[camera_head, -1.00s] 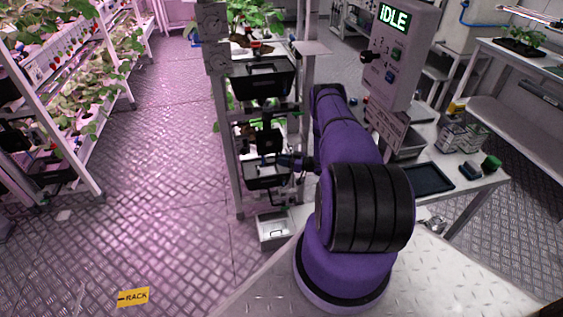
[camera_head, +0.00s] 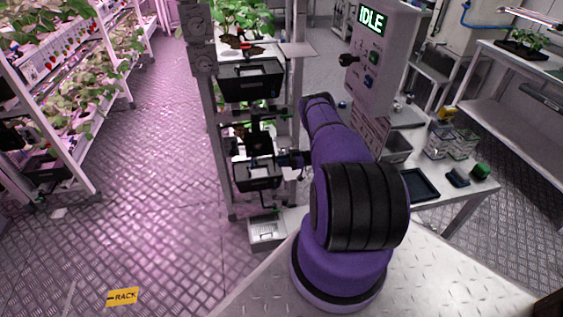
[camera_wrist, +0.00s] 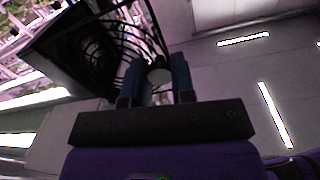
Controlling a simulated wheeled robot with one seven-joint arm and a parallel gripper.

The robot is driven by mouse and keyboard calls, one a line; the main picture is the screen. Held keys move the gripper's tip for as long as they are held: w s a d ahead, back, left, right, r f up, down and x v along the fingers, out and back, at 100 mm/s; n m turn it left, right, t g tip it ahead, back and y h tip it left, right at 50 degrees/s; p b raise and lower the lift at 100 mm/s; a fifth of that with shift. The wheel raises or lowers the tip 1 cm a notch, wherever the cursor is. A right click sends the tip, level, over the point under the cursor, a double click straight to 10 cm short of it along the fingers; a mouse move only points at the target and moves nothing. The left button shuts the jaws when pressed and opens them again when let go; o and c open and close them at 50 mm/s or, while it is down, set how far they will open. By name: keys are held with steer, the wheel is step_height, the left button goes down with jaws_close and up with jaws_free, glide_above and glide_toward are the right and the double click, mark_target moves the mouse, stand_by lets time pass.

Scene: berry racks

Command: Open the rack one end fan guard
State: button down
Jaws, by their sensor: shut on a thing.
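The rack end (camera_head: 208,130) stands upright ahead of me, left of my arm. A dark square part, apparently the fan guard (camera_head: 259,143), is at its middle height. In the wrist view the guard is a black frame with curved bars (camera_wrist: 112,38), tilted and swung across the upper left. My gripper (camera_wrist: 157,72) has two blue fingers closed around a pale round knob (camera_wrist: 160,76) beside the guard's edge. In the head view my gripper is small and dark beside the guard, and its fingers cannot be made out. The guard's hinge is not clear.
A control box (camera_head: 380,50) reading IDLE stands right of the rack. A black tray (camera_head: 251,80) sits above the guard and a pale bin (camera_head: 267,231) below. A table (camera_head: 440,205) with small boxes is at right. The floor at left is clear up to the plant shelves.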

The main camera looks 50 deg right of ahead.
steer(key=c, duration=0.9)
jaws_free()
steer(key=shift+c, duration=0.2)
steer(key=s+a+r, duration=0.2)
steer(key=s+a, duration=0.2)
steer(key=s, duration=0.2)
steer(key=s+a+r, duration=0.3)
steer(key=s+a, duration=0.1)
steer(key=s, duration=0.3)
steer(key=shift+s+a, duration=0.25)
steer(key=shift+s, duration=0.05)
